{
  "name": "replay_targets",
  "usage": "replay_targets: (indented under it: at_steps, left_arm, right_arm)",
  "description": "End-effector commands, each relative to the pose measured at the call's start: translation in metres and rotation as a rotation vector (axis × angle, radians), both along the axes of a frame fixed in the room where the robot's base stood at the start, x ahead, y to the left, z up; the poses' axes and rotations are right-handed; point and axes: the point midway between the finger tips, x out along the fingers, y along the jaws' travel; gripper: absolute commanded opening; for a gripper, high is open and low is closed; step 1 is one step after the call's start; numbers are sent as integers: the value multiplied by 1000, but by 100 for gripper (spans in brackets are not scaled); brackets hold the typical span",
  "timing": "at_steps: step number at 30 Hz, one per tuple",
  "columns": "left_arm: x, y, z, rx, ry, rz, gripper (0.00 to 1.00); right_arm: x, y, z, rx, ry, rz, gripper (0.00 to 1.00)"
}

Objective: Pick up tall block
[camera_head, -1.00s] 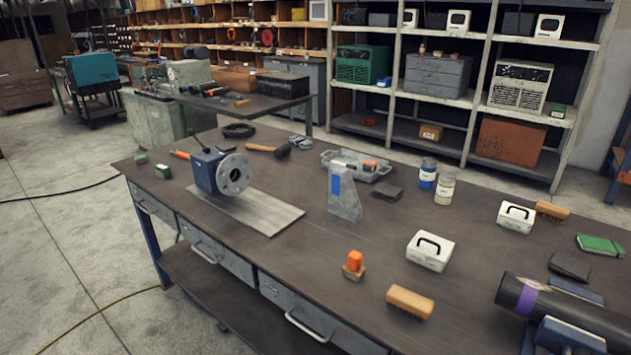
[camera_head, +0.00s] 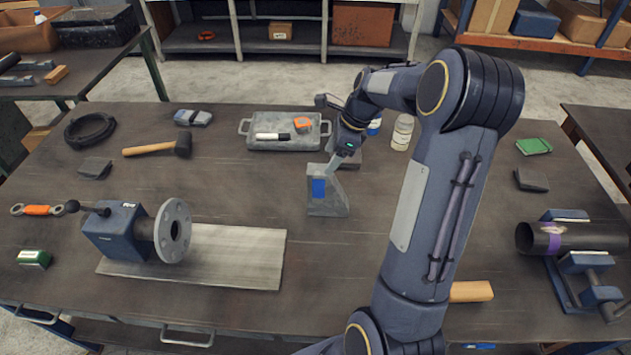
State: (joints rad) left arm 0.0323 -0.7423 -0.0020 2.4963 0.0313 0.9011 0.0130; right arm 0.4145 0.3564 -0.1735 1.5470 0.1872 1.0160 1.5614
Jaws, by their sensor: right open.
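The tall block (camera_head: 326,198) is a grey wedge-shaped piece with a blue patch on its face. It stands upright near the middle of the workbench. My right gripper (camera_head: 337,163) is open and points down at the block's upper end from behind right. The fingers are small and overlap the top of the block in the picture, so I cannot tell whether they touch it or surround it. My left gripper is not in view.
A blue flange fixture (camera_head: 118,232) stands left on a pale plate (camera_head: 235,258). A grey tray (camera_head: 285,143) lies behind the block, a hammer (camera_head: 150,148) further left. A dark pipe (camera_head: 580,237) rests in blue supports at right.

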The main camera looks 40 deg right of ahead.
Motion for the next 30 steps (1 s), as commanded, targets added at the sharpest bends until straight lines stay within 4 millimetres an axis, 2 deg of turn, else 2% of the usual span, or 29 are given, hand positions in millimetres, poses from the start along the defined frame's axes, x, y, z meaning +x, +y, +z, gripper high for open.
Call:
replay_targets:
  at_steps: [12,16,18,26,30]
  left_arm:
    - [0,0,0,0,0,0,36]
    - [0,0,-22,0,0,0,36]
    - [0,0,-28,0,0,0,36]
    - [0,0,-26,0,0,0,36]
    - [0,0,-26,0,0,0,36]
  right_arm:
    - [7,11,-41,6,9,-15,65]
    - [10,17,-67,4,7,-14,65]
    - [13,19,-74,3,6,-14,65]
    - [14,21,-73,4,4,-14,65]
    - [14,21,-73,3,5,-14,48]
